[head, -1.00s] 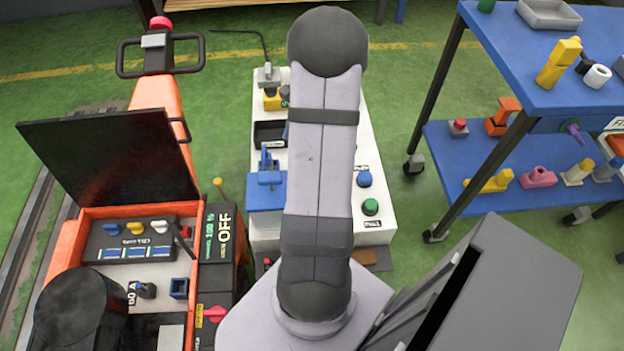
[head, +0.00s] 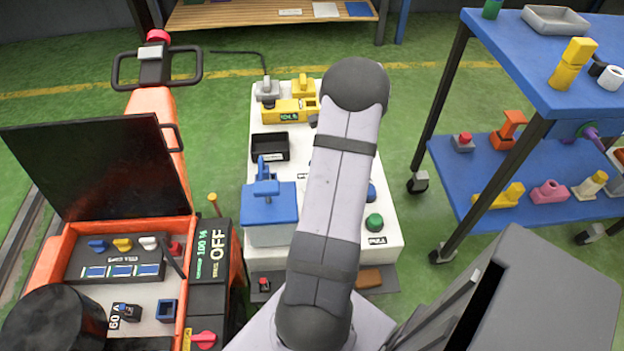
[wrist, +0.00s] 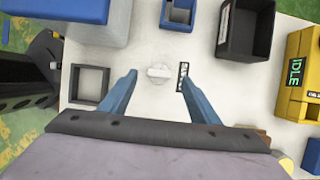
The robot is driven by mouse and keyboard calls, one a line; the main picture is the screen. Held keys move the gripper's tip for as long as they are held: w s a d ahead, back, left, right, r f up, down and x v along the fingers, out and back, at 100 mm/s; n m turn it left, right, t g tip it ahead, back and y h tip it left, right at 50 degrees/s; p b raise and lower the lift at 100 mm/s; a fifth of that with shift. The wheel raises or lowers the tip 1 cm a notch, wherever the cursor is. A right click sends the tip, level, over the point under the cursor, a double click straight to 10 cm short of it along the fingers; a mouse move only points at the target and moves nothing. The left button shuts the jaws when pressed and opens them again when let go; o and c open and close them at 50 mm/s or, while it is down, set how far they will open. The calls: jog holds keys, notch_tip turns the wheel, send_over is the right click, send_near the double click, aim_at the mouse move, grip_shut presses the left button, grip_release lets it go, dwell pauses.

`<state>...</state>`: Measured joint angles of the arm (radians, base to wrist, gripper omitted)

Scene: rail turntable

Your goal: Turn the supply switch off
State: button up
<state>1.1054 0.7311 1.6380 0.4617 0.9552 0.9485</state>
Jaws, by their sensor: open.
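In the wrist view a small round white knob (wrist: 158,72) with a raised grip bar stands on the white bench top (wrist: 140,45). It is the likely supply switch, but the black-and-white label (wrist: 183,76) beside it is too small to read. The bar lies roughly across the picture. My gripper (wrist: 158,78) is open, with one blue finger on each side of the knob; I cannot tell its height above it or any contact. In the head view my arm hides the knob and gripper.
A blue-lidded box (head: 268,207), black bin (head: 270,146), yellow unit (head: 290,112) reading IDLE in the wrist view, and green button (head: 374,222) are on the bench. An orange machine (head: 160,110) with an OFF panel (head: 217,247) stands left, a blue shelf cart (head: 560,90) right.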

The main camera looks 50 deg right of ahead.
jog(key=shift+b+x, duration=0.35)
jog(key=shift+x, duration=1.45)
jog(key=c, duration=1.1)
jog(key=shift+o, duration=0.2)
